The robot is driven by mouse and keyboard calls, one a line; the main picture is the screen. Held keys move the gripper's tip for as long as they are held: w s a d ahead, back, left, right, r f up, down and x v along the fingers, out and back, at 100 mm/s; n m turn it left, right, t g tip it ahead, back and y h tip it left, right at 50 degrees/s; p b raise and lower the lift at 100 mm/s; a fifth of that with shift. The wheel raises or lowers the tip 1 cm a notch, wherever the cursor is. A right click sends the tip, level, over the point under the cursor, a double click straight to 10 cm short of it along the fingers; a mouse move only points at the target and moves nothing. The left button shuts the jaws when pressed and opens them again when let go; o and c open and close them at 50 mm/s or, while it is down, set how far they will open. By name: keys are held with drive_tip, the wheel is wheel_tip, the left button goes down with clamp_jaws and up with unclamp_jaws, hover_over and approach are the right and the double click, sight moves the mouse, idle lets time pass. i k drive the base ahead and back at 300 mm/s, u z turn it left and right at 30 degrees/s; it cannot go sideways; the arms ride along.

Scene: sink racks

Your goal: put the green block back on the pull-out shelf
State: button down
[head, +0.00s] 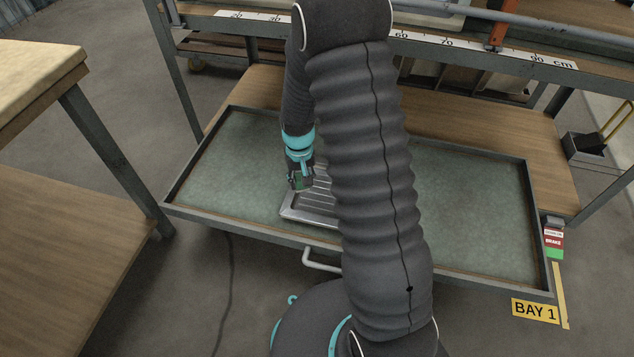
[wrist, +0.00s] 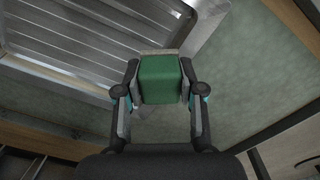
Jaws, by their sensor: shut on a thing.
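The green block (wrist: 159,80) is between the two fingers of my gripper (wrist: 160,98) in the wrist view. My gripper is shut on it. In the head view my gripper (head: 300,186) is over the pull-out shelf (head: 465,200), at the left edge of a ribbed metal rack (head: 312,213). Only a little of the green block shows there. The shelf is a shallow tray with a green-grey surface and a raised rim, and it is pulled out. I cannot tell whether the block touches the shelf surface or is just above it.
My arm hides the shelf's middle and part of the rack. A handle (head: 320,262) is on the shelf's front. A wooden bench (head: 80,210) stands at the left. The shelf surface is bare left of the gripper and right of my arm.

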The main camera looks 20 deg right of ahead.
sight(442, 234)
drive_tip(key=z, duration=0.4)
drive_tip(key=k, duration=1.6)
drive_tip(key=u, duration=0.4)
